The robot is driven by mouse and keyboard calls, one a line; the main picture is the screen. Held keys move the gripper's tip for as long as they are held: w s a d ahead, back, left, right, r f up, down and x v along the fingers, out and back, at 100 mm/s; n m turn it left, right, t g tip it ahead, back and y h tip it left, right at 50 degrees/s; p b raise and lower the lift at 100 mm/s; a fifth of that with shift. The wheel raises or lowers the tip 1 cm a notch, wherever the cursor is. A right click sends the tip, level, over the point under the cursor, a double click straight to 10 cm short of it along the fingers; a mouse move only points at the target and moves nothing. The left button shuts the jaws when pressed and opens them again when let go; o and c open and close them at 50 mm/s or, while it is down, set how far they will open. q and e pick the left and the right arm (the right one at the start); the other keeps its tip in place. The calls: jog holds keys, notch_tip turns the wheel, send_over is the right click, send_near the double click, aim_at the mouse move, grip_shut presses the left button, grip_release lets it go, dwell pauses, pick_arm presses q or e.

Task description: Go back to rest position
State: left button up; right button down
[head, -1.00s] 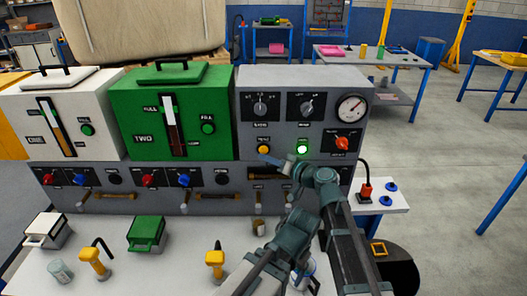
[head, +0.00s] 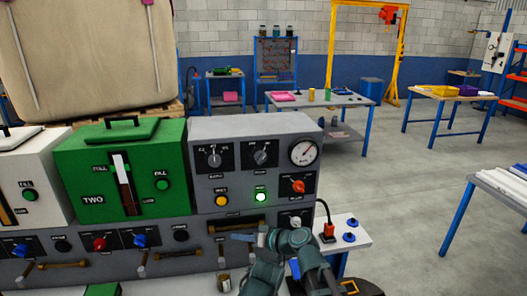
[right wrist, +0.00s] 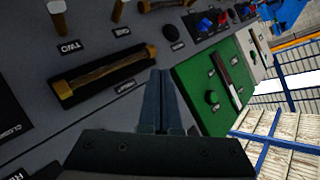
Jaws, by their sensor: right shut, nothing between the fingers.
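My right gripper (head: 246,238) is in front of the lower face of the grey control panel (head: 200,205), below the lit green button (head: 260,197). Its fingers are shut and empty; they show closed together in the right wrist view (right wrist: 160,100). The wrist view shows a brown handle in a dark recess (right wrist: 105,75) to the left of the fingers, with the fingers apart from it as far as I can tell. My left gripper is not in view.
The green box marked TWO (head: 90,175) and a white box (head: 25,180) stand on the left of the panel. A red-topped plug (head: 327,230) and blue knobs (head: 350,237) sit on the right ledge. Open floor (head: 420,170) lies to the right, before a work table (head: 320,99).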

jog(key=s+d+f+m+g+h, duration=0.2)
jog(key=s+d+f+h, duration=0.25)
jog(key=d, duration=0.55)
jog(key=s+d+f+m+g+h, duration=0.1)
jog(key=s+d+f+h, duration=0.35)
jog(key=d, duration=0.55)
jog(key=s+d+f+m+g+h, duration=0.25)
jog(key=s+d+f, duration=0.25)
jog(key=d, duration=0.5)
jog(key=s+a+n+h, duration=0.2)
jog(key=s+a+n, duration=0.2)
jog(key=a, duration=0.6)
jog(key=shift+s+a+r+g, duration=0.2)
jog(key=shift+s+a+g, duration=0.25)
jog(key=shift+s, duration=0.55)
